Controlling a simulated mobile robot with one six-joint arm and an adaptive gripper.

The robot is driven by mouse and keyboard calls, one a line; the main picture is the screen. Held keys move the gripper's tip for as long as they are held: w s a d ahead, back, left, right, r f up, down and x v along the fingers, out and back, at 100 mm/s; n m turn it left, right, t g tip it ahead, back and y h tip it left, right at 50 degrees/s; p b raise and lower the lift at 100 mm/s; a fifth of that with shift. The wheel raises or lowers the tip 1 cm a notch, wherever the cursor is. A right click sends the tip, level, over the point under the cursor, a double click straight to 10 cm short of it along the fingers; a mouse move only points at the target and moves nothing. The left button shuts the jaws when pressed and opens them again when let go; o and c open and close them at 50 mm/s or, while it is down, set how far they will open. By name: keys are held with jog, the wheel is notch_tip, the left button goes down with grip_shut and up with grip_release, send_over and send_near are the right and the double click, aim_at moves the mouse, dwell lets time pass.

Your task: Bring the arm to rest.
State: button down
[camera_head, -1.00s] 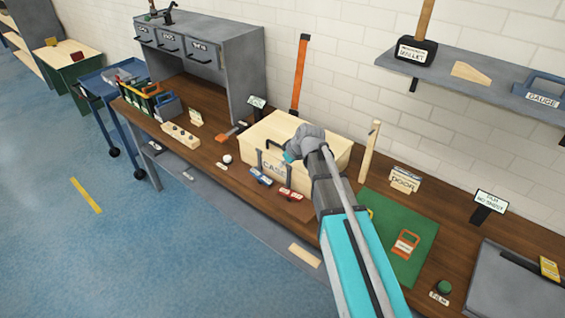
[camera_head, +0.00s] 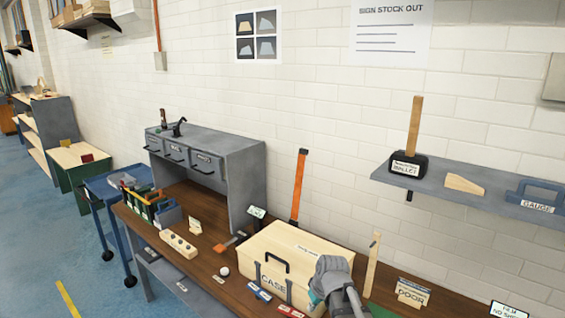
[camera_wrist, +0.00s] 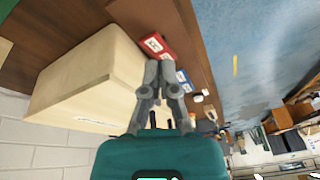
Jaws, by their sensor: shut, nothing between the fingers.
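My gripper (camera_wrist: 158,72) is shut and empty in the wrist view, its two grey fingers meeting at the tips. In the head view, my arm's grey wrist shows at the lower right, in front of the right end of the pale wooden case (camera_head: 290,243). The fingertips are hidden there. The case also fills the left of the wrist view (camera_wrist: 85,75), beside the fingers. I cannot tell whether the gripper touches it.
The brown workbench (camera_head: 205,258) carries a grey drawer cabinet (camera_head: 245,180), a white ball (camera_head: 224,271) and red and blue blocks near the case. A blue cart (camera_head: 105,190) stands at the left.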

jog(key=s+d+m+g+h, duration=0.2)
jog(key=s+d+m, duration=0.3)
jog(key=s+d, duration=0.3)
jog(key=s, duration=0.2)
jog(key=shift+s+f, duration=0.3)
jog(key=shift+f, duration=0.05)
